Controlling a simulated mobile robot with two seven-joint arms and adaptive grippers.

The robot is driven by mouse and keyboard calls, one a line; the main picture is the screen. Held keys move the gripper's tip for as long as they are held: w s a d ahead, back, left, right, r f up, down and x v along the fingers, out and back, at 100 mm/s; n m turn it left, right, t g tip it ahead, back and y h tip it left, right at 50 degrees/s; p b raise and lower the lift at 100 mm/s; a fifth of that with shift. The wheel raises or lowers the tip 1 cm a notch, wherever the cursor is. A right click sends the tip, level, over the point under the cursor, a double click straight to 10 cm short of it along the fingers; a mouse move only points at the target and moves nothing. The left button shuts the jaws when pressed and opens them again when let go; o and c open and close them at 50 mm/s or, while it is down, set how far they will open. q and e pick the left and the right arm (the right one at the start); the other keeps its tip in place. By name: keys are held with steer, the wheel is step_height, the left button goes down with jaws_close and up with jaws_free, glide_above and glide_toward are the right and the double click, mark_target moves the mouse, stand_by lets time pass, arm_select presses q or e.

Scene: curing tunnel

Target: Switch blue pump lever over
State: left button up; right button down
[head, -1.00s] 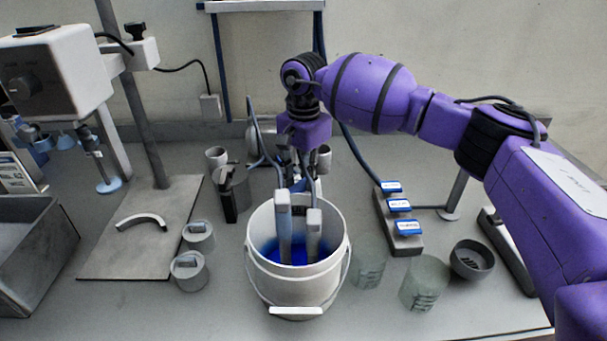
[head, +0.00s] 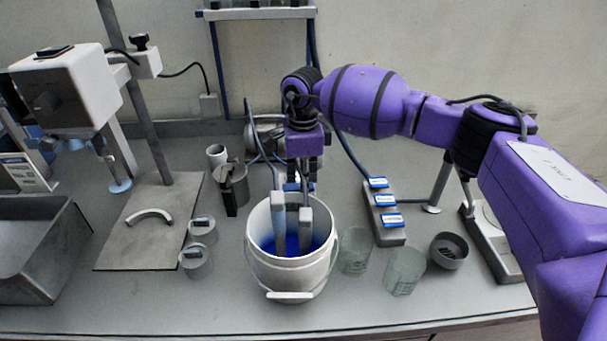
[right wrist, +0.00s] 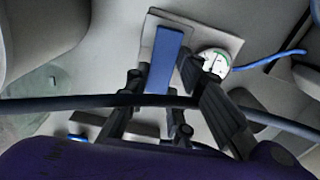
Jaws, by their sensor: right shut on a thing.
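The blue pump lever (right wrist: 165,60) is a flat blue bar over a pale plate (right wrist: 205,38) in the right wrist view. My right gripper (right wrist: 163,78) has one finger on each side of the lever's near end and is shut on it. In the head view my right gripper (head: 303,172) points down just behind the white bucket (head: 290,273). A small patch of blue shows by its fingertips there, and most of the lever is hidden. My left gripper is in neither view.
A round dial gauge (right wrist: 213,63) sits beside the lever. A dark hose crosses close under my fingers. The bucket holds blue liquid and two upright grey pieces. A block with blue labels (head: 388,234) and glass beakers (head: 404,272) stand to the right, a stand base (head: 150,240) to the left.

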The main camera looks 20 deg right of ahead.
steer(key=shift+s+a+m, duration=0.1)
steer(key=shift+s+m, duration=0.05)
steer(key=shift+m, duration=0.35)
steer(key=c, duration=1.5)
jaws_free()
step_height(320, 180, up, 12)
steer(key=shift+r, duration=0.1)
